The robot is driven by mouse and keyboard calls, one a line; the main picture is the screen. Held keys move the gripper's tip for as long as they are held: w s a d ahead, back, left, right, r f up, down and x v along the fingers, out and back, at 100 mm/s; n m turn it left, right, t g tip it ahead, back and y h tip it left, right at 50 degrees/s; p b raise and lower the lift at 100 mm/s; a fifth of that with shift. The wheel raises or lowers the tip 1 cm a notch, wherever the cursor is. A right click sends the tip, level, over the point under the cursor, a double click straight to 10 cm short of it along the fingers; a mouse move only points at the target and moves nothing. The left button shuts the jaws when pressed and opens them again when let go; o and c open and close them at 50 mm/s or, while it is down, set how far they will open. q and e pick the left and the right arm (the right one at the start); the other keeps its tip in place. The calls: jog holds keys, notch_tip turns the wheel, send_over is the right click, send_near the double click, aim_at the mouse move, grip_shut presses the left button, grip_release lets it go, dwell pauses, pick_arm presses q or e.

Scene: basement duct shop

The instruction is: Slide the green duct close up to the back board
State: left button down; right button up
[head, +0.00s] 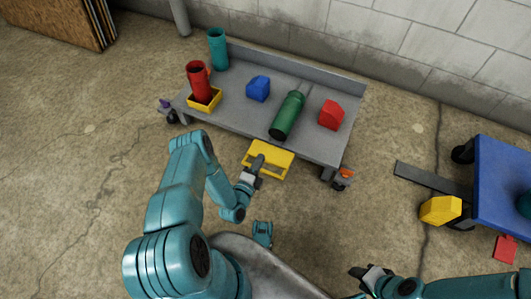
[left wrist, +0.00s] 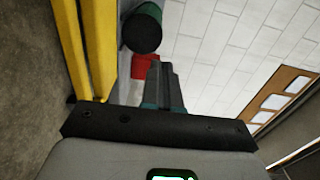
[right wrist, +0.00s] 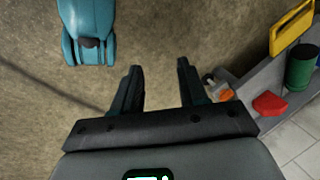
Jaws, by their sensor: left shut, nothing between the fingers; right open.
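The green duct (head: 287,115) lies on the grey cart deck, its near end by the front edge and its far end pointing at the back board (head: 290,65). A strip of bare deck shows between them. My left gripper (head: 257,160) is shut and empty at the yellow frame (head: 281,164) on the cart's front edge, short of the duct. In the left wrist view, the duct's round end (left wrist: 143,32) is ahead of its fingers (left wrist: 161,72). My right gripper (head: 357,272) is open and empty, low in front of the cart; its fingers (right wrist: 158,68) are spread.
On the deck, a red block (head: 331,115) is right of the duct and a blue block (head: 258,88) left. A red cylinder (head: 199,82) stands in a yellow tray (head: 206,103); a teal cylinder (head: 218,50) is behind. A blue cart (head: 503,185) and yellow block (head: 440,209) are at right.

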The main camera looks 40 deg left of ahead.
pick_arm(q)
jog(key=b+x, duration=0.5)
jog(key=x, duration=0.6)
jog(key=shift+w+d, duration=0.1)
jog(key=shift+w, duration=0.15)
jog(key=shift+w+r, duration=0.1)
jog(key=shift+w, duration=0.5)
pick_arm(e)
jog(key=w+f+t, duration=0.1)
jog(key=w+f, duration=0.3)
jog(key=f, duration=0.1)
jog(key=shift+d+f+t, duration=0.3)
jog(key=shift+d+f, duration=0.05)
jog(key=shift+w+r, duration=0.1)
